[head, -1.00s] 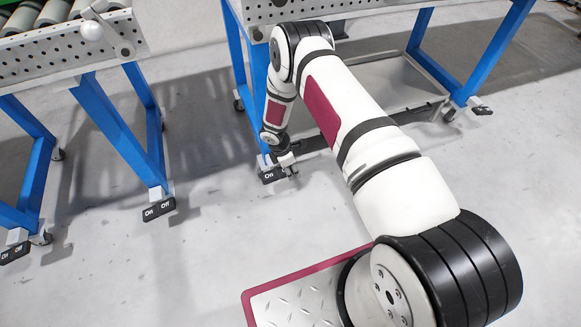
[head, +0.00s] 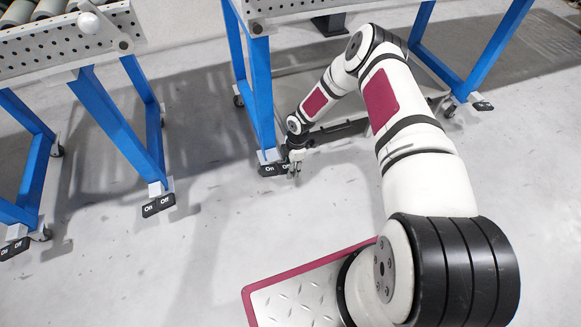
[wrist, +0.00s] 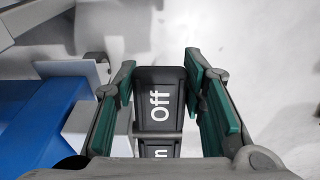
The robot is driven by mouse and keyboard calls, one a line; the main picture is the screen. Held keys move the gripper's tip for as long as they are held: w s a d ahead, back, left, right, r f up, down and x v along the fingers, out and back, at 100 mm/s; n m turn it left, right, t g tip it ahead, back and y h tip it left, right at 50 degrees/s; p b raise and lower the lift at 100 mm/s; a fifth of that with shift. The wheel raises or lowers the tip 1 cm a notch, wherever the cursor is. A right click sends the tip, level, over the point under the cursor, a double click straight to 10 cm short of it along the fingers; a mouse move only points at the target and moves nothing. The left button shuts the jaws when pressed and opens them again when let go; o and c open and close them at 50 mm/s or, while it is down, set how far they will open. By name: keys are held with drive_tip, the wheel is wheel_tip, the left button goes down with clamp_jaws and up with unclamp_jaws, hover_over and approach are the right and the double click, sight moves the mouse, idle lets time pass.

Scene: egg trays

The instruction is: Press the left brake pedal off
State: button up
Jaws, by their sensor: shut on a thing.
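The left brake pedal (head: 268,170) is a black rocker with white On and Off lettering. It sits at the foot of the left blue leg of the right-hand cart in the head view. My gripper (head: 294,172) points down at its right, Off end. In the wrist view the Off part of the pedal (wrist: 160,108) lies between the green pads of my gripper (wrist: 160,68), which is shut on it. The On part is mostly hidden by a bar of the gripper. The head view is too small to show the pedal's tilt.
The right cart's other pedal (head: 482,106) is at its right leg. The left cart (head: 70,55) carries rollers and has pedals (head: 158,206) at its feet. A blue leg (wrist: 40,125) stands close left of my gripper. The floor in front is clear.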

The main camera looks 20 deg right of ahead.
drive_tip(key=o, duration=1.2)
drive_tip(key=shift+c, duration=0.2)
wheel_tip(320, 180, up, 12)
drive_tip(key=d, duration=0.1)
drive_tip(key=shift+d, duration=0.35)
drive_tip(key=shift+f, duration=0.1)
